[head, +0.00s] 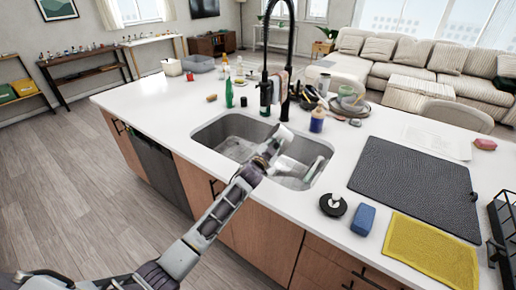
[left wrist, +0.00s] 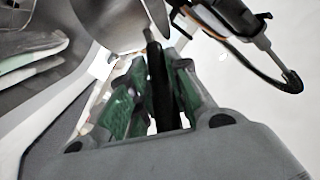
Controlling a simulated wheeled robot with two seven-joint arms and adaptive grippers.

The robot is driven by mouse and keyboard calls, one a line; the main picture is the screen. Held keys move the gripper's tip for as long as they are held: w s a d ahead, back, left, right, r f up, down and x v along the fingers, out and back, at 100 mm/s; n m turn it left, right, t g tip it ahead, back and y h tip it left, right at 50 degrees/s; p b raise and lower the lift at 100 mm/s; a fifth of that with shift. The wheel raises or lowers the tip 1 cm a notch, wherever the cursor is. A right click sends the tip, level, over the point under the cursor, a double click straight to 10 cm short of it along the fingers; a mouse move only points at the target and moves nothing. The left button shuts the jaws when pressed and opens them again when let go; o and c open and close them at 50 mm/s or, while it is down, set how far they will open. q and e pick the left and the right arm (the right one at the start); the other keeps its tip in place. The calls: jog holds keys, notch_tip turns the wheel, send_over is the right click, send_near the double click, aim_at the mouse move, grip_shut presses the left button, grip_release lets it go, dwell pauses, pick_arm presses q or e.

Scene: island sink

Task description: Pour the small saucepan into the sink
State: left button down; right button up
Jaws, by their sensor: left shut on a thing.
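My left gripper (head: 272,146) is over the sink (head: 236,127), near its middle. In the left wrist view the gripper (left wrist: 155,95) has its green-padded fingers shut on the dark handle (left wrist: 155,65) of the small saucepan. The saucepan's grey metal body (left wrist: 108,18) is at the top of that view, only partly in frame. Its inside and contents cannot be made out. In the head view the gripper and arm mostly hide the saucepan. My right gripper is in neither view.
A tall black faucet (head: 292,50) rises behind the sink. Bottles, including a green one (head: 229,94), and stacked dishes (head: 350,100) stand behind it. A dark drying mat (head: 415,180), yellow mat (head: 430,250), blue sponge (head: 363,219) and round black-based item (head: 333,204) lie right.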

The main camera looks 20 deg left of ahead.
pick_arm(q)
jog(key=shift+a+r+n+t+b, duration=0.2)
jog(key=shift+a+r+n, duration=0.3)
jog(key=shift+a+n, duration=0.3)
jog(key=shift+a+r+n+t+b, duration=0.15)
jog(key=shift+a+r+n, duration=0.35)
jog(key=shift+a+n, duration=0.3)
dwell(0.8)
jog(key=shift+s+a+r+n, duration=0.15)
jog(key=shift+a+n, duration=0.35)
jog(key=shift+a, duration=0.9)
jog(key=shift+a+r+n, duration=0.1)
jog(key=shift+a+n, duration=0.2)
jog(key=shift+a+r+n+t, duration=0.1)
jog(key=shift+a+n+t, duration=0.25)
jog(key=shift+a+n, duration=0.4)
jog(key=d+m, duration=0.1)
jog(key=d, duration=0.1)
jog(key=d+m, duration=0.1)
jog(key=d, duration=0.1)
jog(key=d+f+m+g, duration=0.1)
jog(key=m, duration=0.1)
jog(key=shift+d, duration=0.4)
